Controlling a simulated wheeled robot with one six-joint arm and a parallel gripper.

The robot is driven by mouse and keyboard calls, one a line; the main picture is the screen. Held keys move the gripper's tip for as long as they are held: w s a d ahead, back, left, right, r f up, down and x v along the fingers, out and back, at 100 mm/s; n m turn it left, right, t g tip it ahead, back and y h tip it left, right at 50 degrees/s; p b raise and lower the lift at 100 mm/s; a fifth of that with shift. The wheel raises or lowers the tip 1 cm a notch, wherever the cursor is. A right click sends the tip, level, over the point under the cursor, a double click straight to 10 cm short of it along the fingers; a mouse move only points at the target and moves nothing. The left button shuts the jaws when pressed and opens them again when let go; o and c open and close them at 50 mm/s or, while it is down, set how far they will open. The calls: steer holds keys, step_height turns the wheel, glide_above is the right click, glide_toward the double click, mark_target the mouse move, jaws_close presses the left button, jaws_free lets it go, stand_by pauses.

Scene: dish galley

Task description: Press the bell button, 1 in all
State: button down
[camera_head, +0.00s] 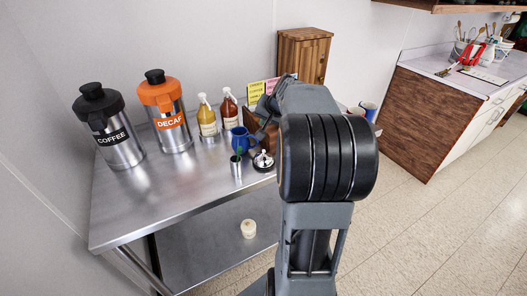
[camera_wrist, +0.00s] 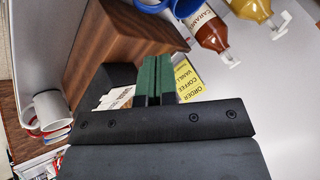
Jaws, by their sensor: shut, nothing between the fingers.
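The bell (camera_head: 263,161), a small silver dome on a dark base, stands near the front edge of the steel table (camera_head: 180,208), just left of my arm in the head view. It does not show in the wrist view. My gripper (camera_wrist: 153,82) shows in the wrist view with its two green-padded fingers together and nothing between them. It is near a brown wooden holder (camera_wrist: 125,38) and a yellow order card (camera_wrist: 188,80). In the head view my arm reaches over the table's right part, and the fingertips cannot be made out clearly.
Two syrup bottles (camera_head: 207,118), an orange decaf pot (camera_head: 166,120) and a coffee pot (camera_head: 117,143) stand farther left. A wooden box (camera_head: 304,52) is behind. The table's front left is clear.

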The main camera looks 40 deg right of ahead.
steer(key=shift+f+b, duration=3.2)
steer(key=shift+f, duration=1.15)
steer(key=shift+f, duration=0.2)
steer(key=shift+f+b, duration=0.25)
steer(key=shift+b, duration=0.25)
steer(key=shift+f+b, duration=0.5)
steer(key=shift+b, duration=0.05)
steer(key=shift+r, duration=0.15)
steer(key=shift+r+p, duration=0.7)
steer(key=shift+r, duration=0.15)
steer(key=shift+r, duration=0.1)
steer(key=shift+r+p, duration=1.8)
steer(key=shift+r, duration=0.6)
